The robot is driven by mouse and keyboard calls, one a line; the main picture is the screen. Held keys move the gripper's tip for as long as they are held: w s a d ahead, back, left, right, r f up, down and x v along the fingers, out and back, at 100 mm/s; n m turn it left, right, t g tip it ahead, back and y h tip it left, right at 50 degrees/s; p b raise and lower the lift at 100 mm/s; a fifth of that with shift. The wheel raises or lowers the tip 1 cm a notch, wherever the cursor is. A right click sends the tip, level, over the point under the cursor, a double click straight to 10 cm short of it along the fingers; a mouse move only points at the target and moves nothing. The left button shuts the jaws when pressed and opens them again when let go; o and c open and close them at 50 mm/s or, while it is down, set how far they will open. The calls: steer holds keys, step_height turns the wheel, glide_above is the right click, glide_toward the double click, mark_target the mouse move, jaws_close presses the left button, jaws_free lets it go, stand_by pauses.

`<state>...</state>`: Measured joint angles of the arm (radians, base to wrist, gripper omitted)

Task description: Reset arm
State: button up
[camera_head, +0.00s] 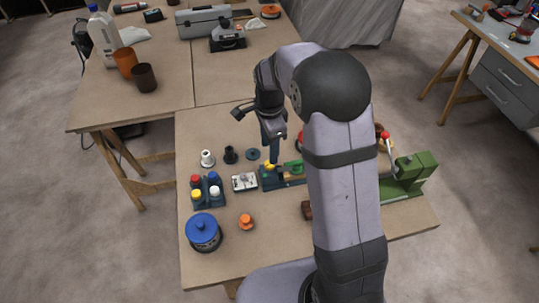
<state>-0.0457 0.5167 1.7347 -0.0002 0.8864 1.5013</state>
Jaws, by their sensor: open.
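My arm rises from the bottom of the head view and bends over the near table (280,250). My gripper (273,132) hangs down above the middle of this table, close over a dark blue fixture (268,180). The jaws are open, but the fingertips are small and partly merge with the dark blue upright beneath them. I cannot tell whether they touch it. A small green part (293,166) and a yellow part lie at the fixture. My arm hides its right side.
Left of the fixture are a grey metal block (244,182), a rack with coloured caps (207,190), a blue-lidded pot (203,232) and an orange knob (246,221). A green press (410,175) stands right of my arm. Cups and a toolbox (203,21) occupy the far table.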

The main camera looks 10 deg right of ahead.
steer(key=shift+r, duration=0.55)
steer(key=n, duration=0.4)
steer(key=shift+w+n, duration=0.3)
steer(key=shift+w, duration=0.05)
steer(key=shift+f+n, duration=0.2)
steer(key=shift+n, duration=0.8)
steer(key=s+f+n+g, duration=0.1)
steer(key=s+f+n, duration=0.4)
steer(key=s+n, duration=0.5)
steer(key=s+d+r+t, duration=0.1)
steer(key=s+r, duration=0.4)
steer(key=s, duration=0.7)
steer(key=shift+d+r, duration=0.35)
steer(key=shift+d, duration=0.2)
steer(key=shift+s, duration=0.1)
